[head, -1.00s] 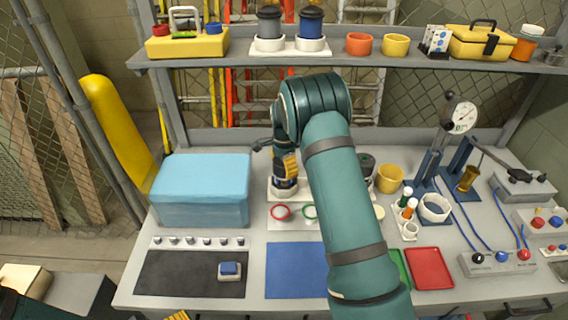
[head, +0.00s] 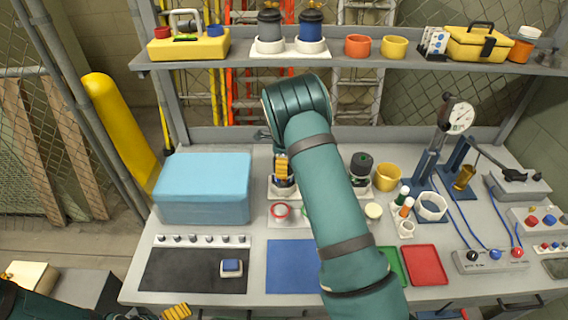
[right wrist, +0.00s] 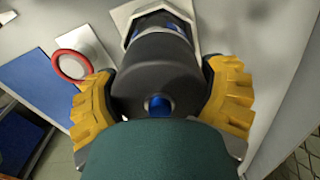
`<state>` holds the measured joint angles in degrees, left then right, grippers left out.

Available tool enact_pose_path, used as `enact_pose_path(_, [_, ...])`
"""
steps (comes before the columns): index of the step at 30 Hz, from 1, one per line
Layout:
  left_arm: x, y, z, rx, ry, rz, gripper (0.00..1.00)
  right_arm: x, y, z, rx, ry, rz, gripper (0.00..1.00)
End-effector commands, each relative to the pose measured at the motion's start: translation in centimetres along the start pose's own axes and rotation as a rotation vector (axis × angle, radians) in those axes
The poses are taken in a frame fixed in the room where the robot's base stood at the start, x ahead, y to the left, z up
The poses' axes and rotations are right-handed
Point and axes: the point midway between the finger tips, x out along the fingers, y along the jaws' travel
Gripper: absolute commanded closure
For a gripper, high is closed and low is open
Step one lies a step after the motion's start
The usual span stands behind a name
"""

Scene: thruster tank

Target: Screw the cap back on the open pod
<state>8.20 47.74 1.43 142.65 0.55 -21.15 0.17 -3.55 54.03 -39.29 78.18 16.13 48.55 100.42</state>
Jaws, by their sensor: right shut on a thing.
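My right gripper (right wrist: 160,98) is shut on a dark grey cap (right wrist: 150,75) with a small blue centre, one yellow finger on each side. Beyond the cap, in line with it, a pod (right wrist: 162,25) with blue parts stands in a white holder (right wrist: 192,10). Whether cap and pod are fully seated is hidden. In the head view the right gripper (head: 281,166) is over the pod at the left of the white base, partly behind my arm. A second dark pod (head: 360,168) with a green mark stands right of my arm. My left gripper (head: 176,312) is at the bottom edge, its jaw opening unclear.
A red ring (head: 281,211) lies on the white plate in front of the pods. A light blue box (head: 203,190) stands at left, a yellow cup (head: 387,177) at right. More pods stand on the shelf.

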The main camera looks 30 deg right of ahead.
Motion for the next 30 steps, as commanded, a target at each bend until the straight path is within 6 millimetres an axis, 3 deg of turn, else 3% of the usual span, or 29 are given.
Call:
enact_pose_path(5, [0.0,0.0,0.0,0.000,0.000,0.000,0.00,0.0,0.0,0.0,0.001,-0.001,-0.001,0.53])
enact_pose_path(6, [0.0,0.0,0.0,0.000,0.000,0.000,0.00,0.0,0.0,0.0,0.001,-0.001,-0.001,0.09])
enact_pose_path(7, [0.0,0.0,0.0,0.000,0.000,0.000,0.00,0.0,0.0,0.0,0.001,-0.001,-0.001,0.00])
enact_pose_path(19, [0.0,0.0,0.0,0.000,-0.001,0.000,0.00,-0.7,0.0,0.1,-0.001,-0.002,-0.001,0.00])
enact_pose_path(23, [0.0,0.0,0.0,0.000,0.000,0.000,0.00,-2.5,-0.1,0.1,0.000,-0.003,-0.003,0.00])
enact_pose_path(30, [0.0,0.0,0.0,0.000,0.000,0.000,0.00,-7.4,-0.1,0.1,-0.001,-0.004,-0.004,0.00])
